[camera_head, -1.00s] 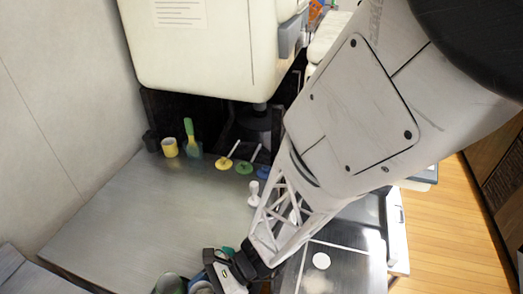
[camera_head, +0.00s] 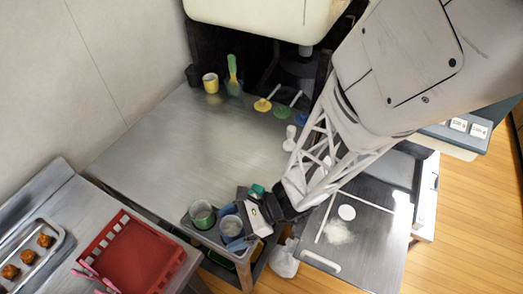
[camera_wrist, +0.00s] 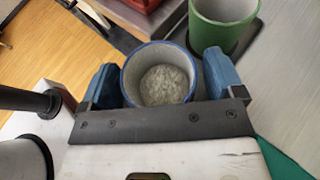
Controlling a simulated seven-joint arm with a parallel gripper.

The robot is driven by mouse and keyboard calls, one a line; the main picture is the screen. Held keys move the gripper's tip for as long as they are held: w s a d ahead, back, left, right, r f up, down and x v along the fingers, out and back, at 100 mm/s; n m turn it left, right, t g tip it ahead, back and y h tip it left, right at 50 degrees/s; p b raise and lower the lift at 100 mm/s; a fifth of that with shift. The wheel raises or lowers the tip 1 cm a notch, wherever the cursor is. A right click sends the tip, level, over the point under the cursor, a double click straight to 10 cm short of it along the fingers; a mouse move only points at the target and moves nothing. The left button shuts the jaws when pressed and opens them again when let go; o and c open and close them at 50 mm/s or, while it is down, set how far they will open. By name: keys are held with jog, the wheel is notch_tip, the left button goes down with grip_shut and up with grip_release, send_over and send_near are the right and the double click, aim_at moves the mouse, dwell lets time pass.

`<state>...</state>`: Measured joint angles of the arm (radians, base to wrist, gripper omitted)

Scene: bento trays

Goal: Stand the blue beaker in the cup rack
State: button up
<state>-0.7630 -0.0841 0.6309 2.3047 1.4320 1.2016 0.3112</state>
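The blue beaker (camera_head: 231,227) stands upright beside the green beaker (camera_head: 202,214) on a small dark-grey stand (camera_head: 213,241) at the near edge of the counter. In the wrist view the blue beaker (camera_wrist: 160,72) has a blue rim and a speckled grey inside. My gripper (camera_wrist: 163,78) is open, with one blue finger on each side of the blue beaker. The left finger looks close to its wall; a narrow gap shows at the right. In the head view my gripper (camera_head: 241,226) is at the beaker's right side. I cannot identify a cup rack with certainty.
A red slotted crate (camera_head: 148,248) and a tray of brown food (camera_head: 62,240) are on the left counter. The green beaker (camera_wrist: 225,22) is close to my right finger. A yellow cup (camera_head: 210,83) stands at the back. The metal counter's middle (camera_head: 190,140) is clear.

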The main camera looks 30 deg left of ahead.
jog(key=shift+r, duration=0.15)
jog(key=v, duration=1.2)
dwell(0.7)
jog(key=shift+r, duration=0.1)
dwell(0.8)
jog(key=w+d+r+n+t+h, duration=0.1)
jog(key=d+r+n+t+h, duration=0.2)
jog(key=d+r, duration=0.4)
jog(key=w+d+r+n+t+h, duration=0.1)
jog(key=d+r+n+t+h, duration=0.2)
jog(key=d, duration=1.1)
jog(key=w+d+r+n+t+h, duration=0.1)
jog(key=d+r+n+t+h, duration=0.1)
jog(key=d+r+t, duration=0.4)
jog(key=d+r+h, duration=0.1)
jog(key=d+r, duration=0.4)
jog(key=shift+d+r+n+h, duration=0.35)
jog(key=shift+r+n+h, duration=0.05)
